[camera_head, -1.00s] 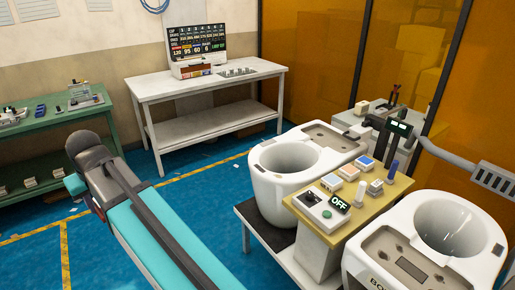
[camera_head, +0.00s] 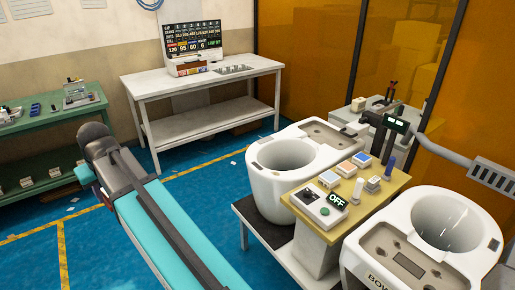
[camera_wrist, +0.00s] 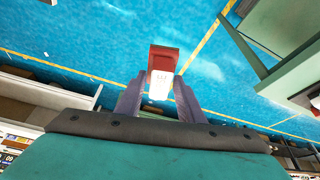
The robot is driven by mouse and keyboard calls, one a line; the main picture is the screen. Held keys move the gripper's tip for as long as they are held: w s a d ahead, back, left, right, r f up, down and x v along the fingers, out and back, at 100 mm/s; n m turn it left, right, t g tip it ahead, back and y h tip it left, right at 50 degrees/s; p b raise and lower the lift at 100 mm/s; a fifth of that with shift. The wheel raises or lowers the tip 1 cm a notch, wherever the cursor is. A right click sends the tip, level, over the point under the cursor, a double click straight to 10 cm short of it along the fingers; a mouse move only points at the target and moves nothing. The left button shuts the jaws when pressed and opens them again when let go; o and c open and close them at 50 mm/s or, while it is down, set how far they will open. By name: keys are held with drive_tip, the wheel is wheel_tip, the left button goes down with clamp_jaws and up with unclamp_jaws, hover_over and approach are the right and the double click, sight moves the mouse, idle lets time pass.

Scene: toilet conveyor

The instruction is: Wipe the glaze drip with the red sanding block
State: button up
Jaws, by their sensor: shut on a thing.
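My gripper (camera_wrist: 158,97) is shut on a block with a red upper part and a white lower part, which I take to be the red sanding block (camera_wrist: 164,58). In the wrist view it sits between the two purple fingers, over blue floor. In the head view the arm's bulk hides most of the gripper at the left. Two white toilet bowls stand at the right, a rear one (camera_head: 262,192) and a front one (camera_head: 479,222). I cannot make out the glaze drip on either.
A control panel (camera_head: 379,191) with buttons and an OFF display stands between the bowls. A white table (camera_head: 150,88) with a screen (camera_head: 195,40) is at the back. A green bench (camera_head: 85,118) is at the left. Blue floor (camera_head: 200,215) is open between arm and bowls.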

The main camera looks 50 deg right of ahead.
drive_tip(key=s+d+f+m+p, duration=0.1)
drive_tip(key=d+f+p, duration=0.1)
drive_tip(key=d, duration=1.5)
drive_tip(key=d+f+p, duration=0.1)
drive_tip(key=d+p, duration=0.1)
drive_tip(key=d, duration=1.4)
drive_tip(key=s+d+f+p, duration=0.1)
drive_tip(key=s+d, duration=0.4)
drive_tip(key=d, duration=0.4)
drive_tip(key=s+d+f+m+p, duration=0.1)
drive_tip(key=s+d+f, duration=0.1)
drive_tip(key=s+d, duration=0.3)
drive_tip(key=s+d+f+h+p, duration=0.1)
drive_tip(key=s+d, duration=0.4)
drive_tip(key=d, duration=0.8)
drive_tip(key=shift+s+f+m, duration=0.25)
drive_tip(key=shift+f+m, duration=0.15)
drive_tip(key=shift+f, duration=0.05)
drive_tip(key=shift+d+f, duration=0.1)
